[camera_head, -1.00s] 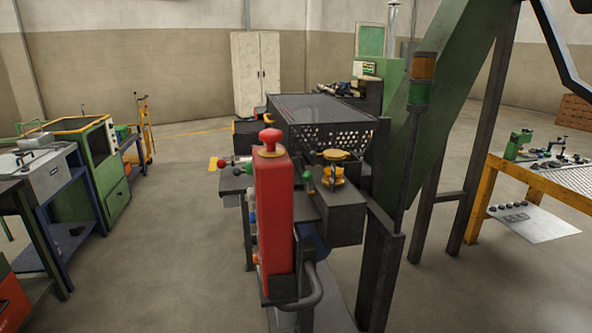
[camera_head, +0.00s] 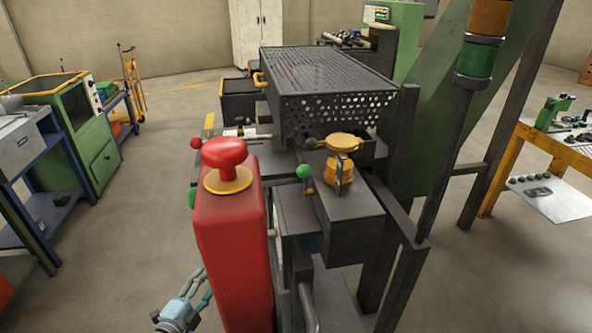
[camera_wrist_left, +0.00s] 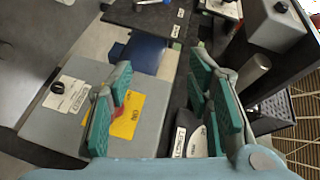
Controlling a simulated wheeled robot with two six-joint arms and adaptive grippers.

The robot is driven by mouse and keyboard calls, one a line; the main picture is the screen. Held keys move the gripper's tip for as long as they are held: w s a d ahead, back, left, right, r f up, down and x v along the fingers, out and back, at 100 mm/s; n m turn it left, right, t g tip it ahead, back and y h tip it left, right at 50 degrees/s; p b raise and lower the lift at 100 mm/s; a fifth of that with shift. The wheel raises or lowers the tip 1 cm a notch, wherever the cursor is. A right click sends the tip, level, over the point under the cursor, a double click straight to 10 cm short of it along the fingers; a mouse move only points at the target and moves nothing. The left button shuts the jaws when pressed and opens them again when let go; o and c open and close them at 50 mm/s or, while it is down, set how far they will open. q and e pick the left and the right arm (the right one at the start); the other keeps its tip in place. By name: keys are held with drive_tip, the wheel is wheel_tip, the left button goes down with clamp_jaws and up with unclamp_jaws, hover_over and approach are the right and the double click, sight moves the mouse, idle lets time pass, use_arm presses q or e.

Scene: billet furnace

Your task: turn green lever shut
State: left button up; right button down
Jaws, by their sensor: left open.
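A green ball-ended lever (camera_head: 304,171) stands at the middle of the dark machine, just left of a yellow stacked fitting (camera_head: 340,165). A second green knob (camera_head: 192,198) shows partly behind the left side of the red post. I cannot tell from the picture which of the two the task means. My left gripper (camera_head: 204,287) is at the lower left of the red post, below and apart from both green knobs. Its teal fingers are spread and empty in the left wrist view (camera_wrist_left: 163,75). No green lever is recognisable there. My right gripper is out of view.
The red post (camera_head: 230,240) with a mushroom-shaped top stands in front of the machine. A perforated guard (camera_head: 325,85) is behind the levers. In the wrist view, a grey box (camera_wrist_left: 65,125) with a black knob lies beyond the fingers. Open floor lies left.

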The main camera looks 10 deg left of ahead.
sight(298, 170)
use_arm(q)
drive_tip(key=w+d+r+m+t+h, duration=0.1)
drive_tip(key=w+d+r+m+h, duration=0.15)
drive_tip(key=r+m, duration=0.4)
drive_tip(key=w+d+r+m+t+h, duration=0.1)
drive_tip(key=w+r+m+h, duration=0.2)
drive_tip(key=r, duration=0.6)
drive_tip(key=s+d+r+m+g+h, duration=0.2)
drive_tip(key=d+r+m+g+h, duration=0.25)
drive_tip(key=r+m, duration=0.6)
drive_tip(key=s+d+r+m+g+h, duration=0.35)
drive_tip(key=r+m+g, duration=0.35)
drive_tip(key=m, duration=0.6)
drive_tip(key=shift+t, duration=0.75)
drive_tip(key=x, duration=0.4)
drive_tip(key=p+x, duration=0.1)
drive_tip(key=x, duration=0.4)
drive_tip(key=p+x, duration=0.1)
drive_tip(key=x, duration=0.4)
drive_tip(key=shift+w+r, duration=0.3)
drive_tip(key=shift+w, duration=0.15)
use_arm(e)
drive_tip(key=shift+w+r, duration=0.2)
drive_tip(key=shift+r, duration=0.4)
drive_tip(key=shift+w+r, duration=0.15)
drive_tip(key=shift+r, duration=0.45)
use_arm(q)
clamp_jaws()
